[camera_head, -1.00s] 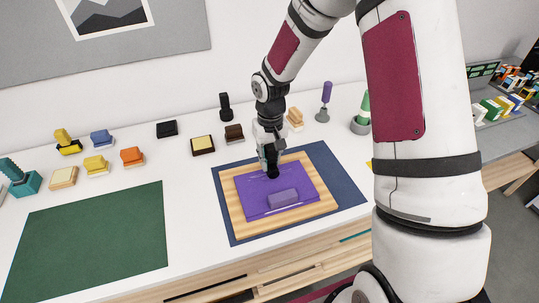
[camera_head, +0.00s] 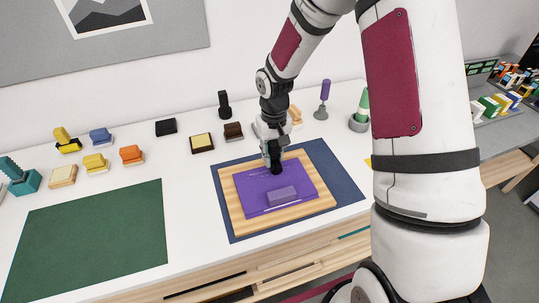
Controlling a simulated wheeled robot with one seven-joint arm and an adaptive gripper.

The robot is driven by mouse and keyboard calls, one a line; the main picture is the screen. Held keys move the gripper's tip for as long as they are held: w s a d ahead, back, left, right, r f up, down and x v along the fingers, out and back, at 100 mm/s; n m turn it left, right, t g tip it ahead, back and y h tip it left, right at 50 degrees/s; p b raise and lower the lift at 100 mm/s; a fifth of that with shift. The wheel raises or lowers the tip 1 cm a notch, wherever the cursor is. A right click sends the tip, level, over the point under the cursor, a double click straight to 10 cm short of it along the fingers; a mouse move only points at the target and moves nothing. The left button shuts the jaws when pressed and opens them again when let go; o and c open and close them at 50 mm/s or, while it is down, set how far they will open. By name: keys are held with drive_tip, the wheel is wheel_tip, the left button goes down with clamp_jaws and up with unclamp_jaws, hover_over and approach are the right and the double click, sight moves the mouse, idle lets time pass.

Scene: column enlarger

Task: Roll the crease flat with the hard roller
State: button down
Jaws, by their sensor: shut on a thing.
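A purple sheet (camera_head: 254,204) lies on a light wooden board (camera_head: 230,208) on a dark blue mat (camera_head: 345,185). Thin pale lines, perhaps the crease, run across the sheet's far part. My gripper (camera_head: 272,148) points down over the far edge of the sheet. It is shut on a small dark thing (camera_head: 275,166), perhaps the hard roller, low at the sheet. Its shape is mostly hidden, and I cannot tell whether it touches the sheet.
Behind the board stand a black-handled tool (camera_head: 224,104), brown blocks (camera_head: 233,131) and a purple-topped tool (camera_head: 323,99). A cone on a grey base (camera_head: 360,115) is near my arm. Several coloured blocks stand at left. The green mat (camera_head: 90,240) is bare.

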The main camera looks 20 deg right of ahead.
drive_tip(key=shift+d, duration=2.8)
drive_tip(key=shift+f, duration=0.9)
drive_tip(key=shift+a, duration=2.3)
drive_tip(key=shift+a, duration=2.3)
